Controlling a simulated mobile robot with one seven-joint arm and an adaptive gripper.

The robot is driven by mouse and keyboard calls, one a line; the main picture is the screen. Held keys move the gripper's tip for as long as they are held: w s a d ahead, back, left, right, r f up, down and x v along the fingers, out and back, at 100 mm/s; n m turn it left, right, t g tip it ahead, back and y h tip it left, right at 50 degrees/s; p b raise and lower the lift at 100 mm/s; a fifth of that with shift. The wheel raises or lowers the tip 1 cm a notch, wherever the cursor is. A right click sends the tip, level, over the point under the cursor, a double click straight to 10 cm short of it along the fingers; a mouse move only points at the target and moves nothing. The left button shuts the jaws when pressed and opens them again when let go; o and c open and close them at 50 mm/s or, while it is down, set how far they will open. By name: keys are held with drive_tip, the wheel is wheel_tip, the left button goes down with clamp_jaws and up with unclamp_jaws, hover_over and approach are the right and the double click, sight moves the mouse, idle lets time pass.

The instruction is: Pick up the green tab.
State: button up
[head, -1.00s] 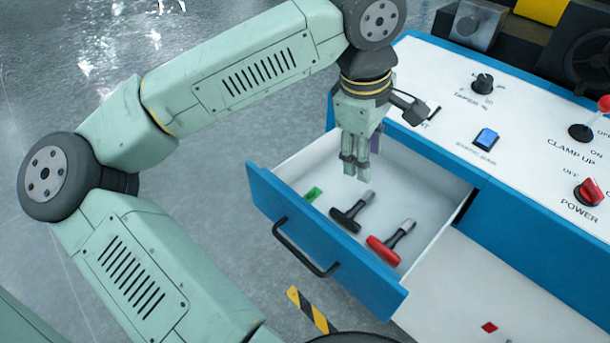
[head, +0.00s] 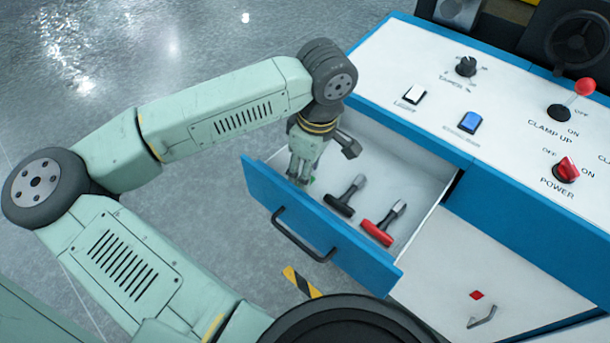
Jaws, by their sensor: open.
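The green tab (head: 311,180) lies in the open drawer, near its left front corner. Only a small bit of it shows; my gripper hides the rest. My gripper (head: 299,180) points down into the drawer, right at the tab. Its jaws are open. I cannot tell whether the fingers touch the tab or stand on both sides of it.
The open drawer (head: 400,262) also holds a black-handled tool (head: 341,204) and a red-handled tool (head: 378,231), right of my gripper. The drawer's blue front stands close to the gripper. The control panel (head: 440,75) with switches lies behind. The drawer's right rear floor is clear.

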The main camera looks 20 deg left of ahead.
drive_tip(key=shift+a+f, duration=0.15)
drive_tip(key=shift+f, duration=0.75)
drive_tip(key=c, duration=0.8)
